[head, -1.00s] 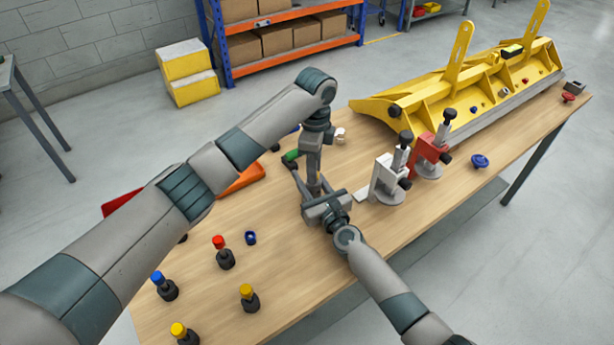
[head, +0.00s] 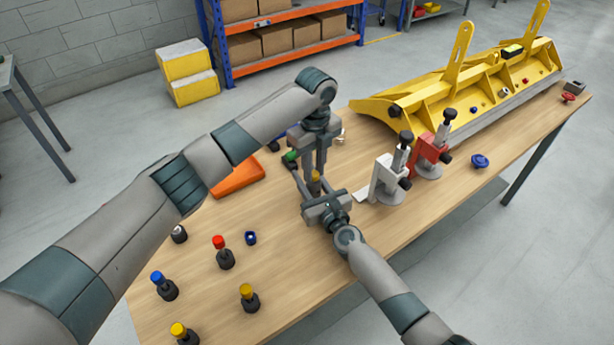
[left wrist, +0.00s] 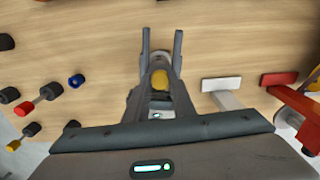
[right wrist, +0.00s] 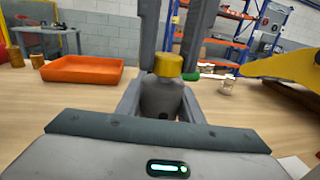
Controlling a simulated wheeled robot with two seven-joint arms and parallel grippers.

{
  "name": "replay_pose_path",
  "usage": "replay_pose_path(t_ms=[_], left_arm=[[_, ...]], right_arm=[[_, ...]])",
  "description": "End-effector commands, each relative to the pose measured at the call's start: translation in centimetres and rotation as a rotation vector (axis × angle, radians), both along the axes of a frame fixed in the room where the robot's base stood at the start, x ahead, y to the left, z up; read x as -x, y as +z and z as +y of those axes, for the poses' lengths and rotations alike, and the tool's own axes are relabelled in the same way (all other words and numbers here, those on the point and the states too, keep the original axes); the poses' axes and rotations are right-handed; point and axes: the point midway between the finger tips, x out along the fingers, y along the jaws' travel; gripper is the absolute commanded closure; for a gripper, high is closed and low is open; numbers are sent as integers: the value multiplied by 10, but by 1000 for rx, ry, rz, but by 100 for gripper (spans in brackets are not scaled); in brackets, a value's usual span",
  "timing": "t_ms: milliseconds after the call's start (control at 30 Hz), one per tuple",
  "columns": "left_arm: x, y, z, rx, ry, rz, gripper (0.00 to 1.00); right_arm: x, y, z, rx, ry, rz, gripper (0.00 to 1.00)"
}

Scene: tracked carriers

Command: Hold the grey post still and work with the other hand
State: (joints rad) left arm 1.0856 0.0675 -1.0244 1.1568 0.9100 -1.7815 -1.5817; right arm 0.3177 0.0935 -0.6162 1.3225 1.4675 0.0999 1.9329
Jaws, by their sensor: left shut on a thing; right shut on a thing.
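The grey post (right wrist: 163,100) stands upright with a yellow cap (right wrist: 168,66) on top. In the right wrist view my right gripper (right wrist: 161,108) is shut around the post's body from the side. My left gripper (head: 316,172) comes down from above, its fingers on both sides of the yellow cap, shut on it. From above, the cap shows in the left wrist view (left wrist: 160,81), with my right gripper's fingers stretching past it. The post's lower part is hidden by my right gripper.
Several dark posts with coloured caps, one of them red (head: 218,242), stand at the table's near left. An orange tray (head: 238,182) lies behind them. A white clamp (head: 385,178) and a red clamp (head: 430,150) stand close on the right, before a yellow beam (head: 440,95).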

Motion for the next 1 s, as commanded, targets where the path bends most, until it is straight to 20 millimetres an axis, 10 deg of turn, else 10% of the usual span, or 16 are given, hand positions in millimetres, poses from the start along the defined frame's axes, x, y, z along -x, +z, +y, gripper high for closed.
replay_pose_path(t_ms=[1000], left_arm=[[0,1,0,0,-557,0,94]], right_arm=[[-1,0,-1,0,-2,1,100]])
